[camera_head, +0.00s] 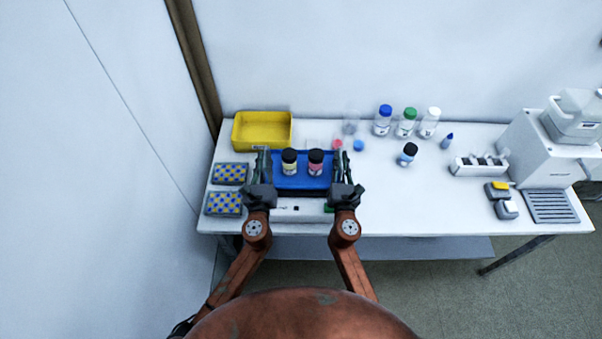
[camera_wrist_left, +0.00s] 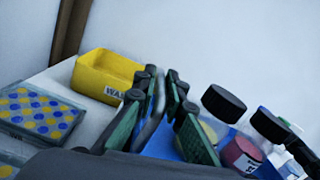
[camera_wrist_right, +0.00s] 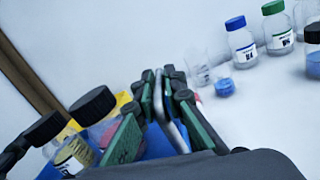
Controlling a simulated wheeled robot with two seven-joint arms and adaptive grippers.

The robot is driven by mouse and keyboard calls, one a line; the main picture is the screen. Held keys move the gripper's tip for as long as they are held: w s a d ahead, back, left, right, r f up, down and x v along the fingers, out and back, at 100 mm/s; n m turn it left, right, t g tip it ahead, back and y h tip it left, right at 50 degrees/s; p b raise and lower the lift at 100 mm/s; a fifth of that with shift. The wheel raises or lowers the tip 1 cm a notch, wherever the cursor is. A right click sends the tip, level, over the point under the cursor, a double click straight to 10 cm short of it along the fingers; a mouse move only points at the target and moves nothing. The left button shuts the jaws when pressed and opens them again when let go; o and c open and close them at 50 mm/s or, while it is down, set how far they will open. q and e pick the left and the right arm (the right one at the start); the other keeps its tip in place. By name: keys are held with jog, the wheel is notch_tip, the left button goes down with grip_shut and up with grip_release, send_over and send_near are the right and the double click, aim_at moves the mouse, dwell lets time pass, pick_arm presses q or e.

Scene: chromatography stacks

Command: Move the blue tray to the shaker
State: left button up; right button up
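My left gripper (camera_head: 263,165) is closed around the tray's grey left handle, seen between the pads in the left wrist view (camera_wrist_left: 158,105). My right gripper (camera_head: 341,168) is closed around the right handle, seen in the right wrist view (camera_wrist_right: 163,100). A white device (camera_head: 288,212), apparently the shaker, shows below the tray's front edge. Whether the tray touches it is hidden.
A yellow bin (camera_head: 262,130) and two blue-yellow racks (camera_head: 230,173) stand at the left. Capped bottles (camera_head: 406,122) stand behind right, with a dark-capped bottle (camera_head: 407,154) nearer. A white machine (camera_head: 545,145) stands far right.

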pick_arm(q)
jog(key=o, duration=0.4)
jog(key=shift+r, duration=0.1)
pick_arm(e)
jog(key=o, duration=0.3)
jog(key=shift+r, duration=0.2)
jog(key=shift+o, duration=0.2)
pick_arm(q)
jog(key=shift+s, duration=0.15)
pick_arm(e)
jog(key=shift+s, duration=0.15)
pick_arm(q)
jog(key=s, duration=1.1)
jog(key=shift+s+a+f, duration=0.1)
jog(key=shift+s+f, duration=0.15)
jog(key=shift+s, duration=0.15)
pick_arm(e)
jog(key=s, duration=1.1)
jog(key=shift+s+a+f, duration=0.2)
jog(key=shift+s+f, duration=0.05)
jog(key=shift+s, duration=0.15)
